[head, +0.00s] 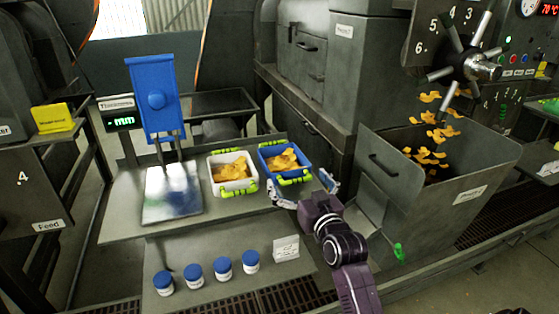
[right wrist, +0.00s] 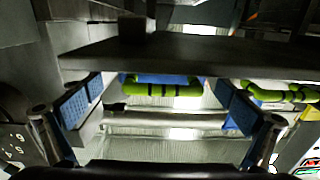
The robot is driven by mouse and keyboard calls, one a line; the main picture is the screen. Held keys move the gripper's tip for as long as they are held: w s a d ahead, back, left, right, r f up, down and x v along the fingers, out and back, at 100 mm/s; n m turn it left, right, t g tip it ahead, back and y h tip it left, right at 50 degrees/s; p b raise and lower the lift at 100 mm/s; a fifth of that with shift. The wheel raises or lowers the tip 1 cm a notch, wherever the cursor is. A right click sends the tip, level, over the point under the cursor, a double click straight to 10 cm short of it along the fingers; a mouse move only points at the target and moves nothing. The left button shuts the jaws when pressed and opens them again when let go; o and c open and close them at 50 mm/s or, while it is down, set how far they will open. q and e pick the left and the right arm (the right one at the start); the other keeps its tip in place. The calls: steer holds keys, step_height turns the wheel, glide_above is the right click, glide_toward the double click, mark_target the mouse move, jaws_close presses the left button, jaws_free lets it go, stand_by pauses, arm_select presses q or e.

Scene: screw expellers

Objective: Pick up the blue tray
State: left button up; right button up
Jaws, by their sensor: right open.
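The blue tray (head: 264,153) sits on the grey bench, filled with orange flakes, with green handles at its front and back. My right gripper (head: 302,188) is at the tray's front side, open, with a finger on either side of the near green handle. In the right wrist view, the green handle (right wrist: 162,89) and a strip of the blue tray (right wrist: 150,77) show between the open blue-padded fingers (right wrist: 158,106). Nothing is held; contact cannot be told. My left gripper is not in view.
A white tray (head: 215,187) of flakes with green handles stands close left of the blue one. A blue stand with a metal plate (head: 172,193) is further left. Several blue-capped jars (head: 222,268) line the lower shelf. A grey hopper (head: 430,195) stands right.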

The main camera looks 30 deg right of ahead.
mark_target(293, 171)
steer(key=shift+w+d, duration=0.15)
steer(key=shift+w, duration=0.7)
steer(key=shift+w+d+r+p, duration=0.1)
steer(key=shift+w+r+p, duration=0.15)
steer(key=shift+w, duration=0.25)
steer(key=shift+w+d+r+p, duration=0.1)
steer(key=shift+w+r+p, duration=0.15)
steer(key=shift+w, duration=0.25)
steer(key=shift+x, duration=1.2)
steer(key=shift+w+f, duration=0.15)
steer(key=shift+w, duration=0.4)
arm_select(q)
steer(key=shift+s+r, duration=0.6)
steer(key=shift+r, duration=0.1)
arm_select(e)
steer(key=c, duration=1)
